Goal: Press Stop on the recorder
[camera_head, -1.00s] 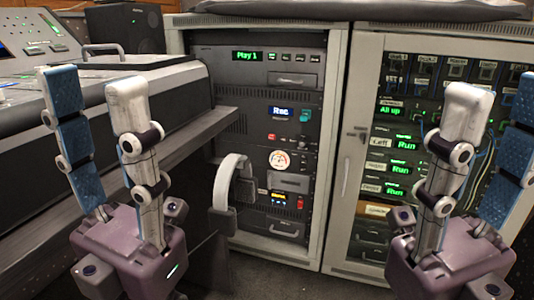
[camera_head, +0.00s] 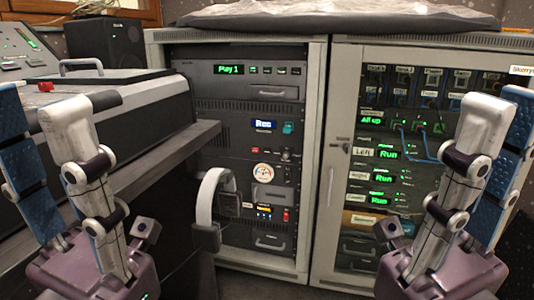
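The rack cabinet (camera_head: 313,150) stands ahead. A unit whose blue display reads "Rec" (camera_head: 263,124) sits in its middle, with a teal button (camera_head: 288,128) right of the display and small red and white controls below. It looks like the recorder; its button labels are too small to read. Above it is a unit with a green "Play 1" display (camera_head: 230,69). My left gripper (camera_head: 36,110) is open and empty at the left edge. My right gripper (camera_head: 505,108) is open and empty at the right, in front of the glass-door cabinet. Both are well apart from the recorder.
White headphones (camera_head: 207,205) hang at the desk's end, left of the lower rack. The console desk (camera_head: 150,120) fills the left, with a black speaker (camera_head: 105,42) behind. The glass-door cabinet (camera_head: 332,160) stands at right. Space before the upper rack is clear.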

